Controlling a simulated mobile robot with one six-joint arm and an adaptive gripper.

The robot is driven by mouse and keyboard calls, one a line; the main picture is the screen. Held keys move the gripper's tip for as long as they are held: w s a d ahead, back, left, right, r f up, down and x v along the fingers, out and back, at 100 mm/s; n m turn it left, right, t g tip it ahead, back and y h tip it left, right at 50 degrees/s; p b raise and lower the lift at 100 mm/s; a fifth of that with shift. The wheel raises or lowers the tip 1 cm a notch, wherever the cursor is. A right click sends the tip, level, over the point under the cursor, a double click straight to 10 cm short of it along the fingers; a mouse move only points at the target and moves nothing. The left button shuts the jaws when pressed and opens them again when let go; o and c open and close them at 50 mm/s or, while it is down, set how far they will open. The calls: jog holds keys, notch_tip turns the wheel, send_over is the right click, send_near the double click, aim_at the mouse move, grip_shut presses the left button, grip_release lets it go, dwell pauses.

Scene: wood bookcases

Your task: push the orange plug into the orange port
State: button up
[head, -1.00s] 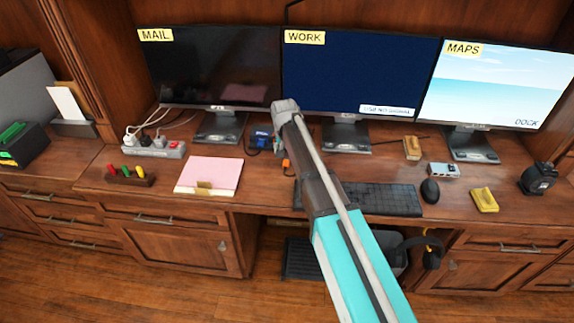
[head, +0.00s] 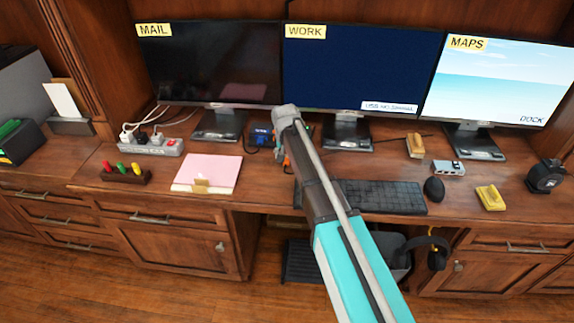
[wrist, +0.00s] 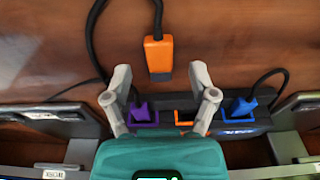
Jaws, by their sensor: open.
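The orange plug (wrist: 158,56) lies on the desk in the wrist view, its black cable running away towards the top. In the head view only a bit of it (head: 287,161) shows beside my arm. My gripper (wrist: 160,72) is open, its two grey fingers spread with the near end of the plug between or just beyond their tips; I cannot tell its height above the desk. The orange port (wrist: 184,116) is on a dark dock (wrist: 262,126), between a purple plug (wrist: 146,112) and a blue plug (wrist: 240,106). My gripper partly covers the dock.
Monitor stands rise behind the dock, including the middle one (head: 347,134). A pink notepad (head: 207,173) lies left of my arm, a keyboard (head: 375,197) right of it. A power strip (head: 152,146) with white cables stands further left.

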jog(key=shift+f+b, duration=0.3)
jog(key=shift+f, duration=0.2)
jog(key=c, duration=1)
jog(key=shift+r, duration=0.2)
notch_tip(320, 180, up, 3)
jog(key=p, duration=0.3)
jog(key=shift+s+d+r+p, duration=1.1)
jog(key=shift+s+r+p, duration=0.55)
jog(key=shift+s, duration=0.4)
jog(key=shift+s+d+r+p, duration=1.15)
jog(key=shift+s+r+p, duration=0.5)
jog(key=shift+s, duration=0.35)
jog(key=shift+s+d+r+p, duration=1.1)
jog(key=shift+s+r+p, duration=0.55)
jog(key=shift+s, duration=0.4)
jog(key=shift+a+f, duration=0.1)
jog(key=shift+a, duration=0.05)
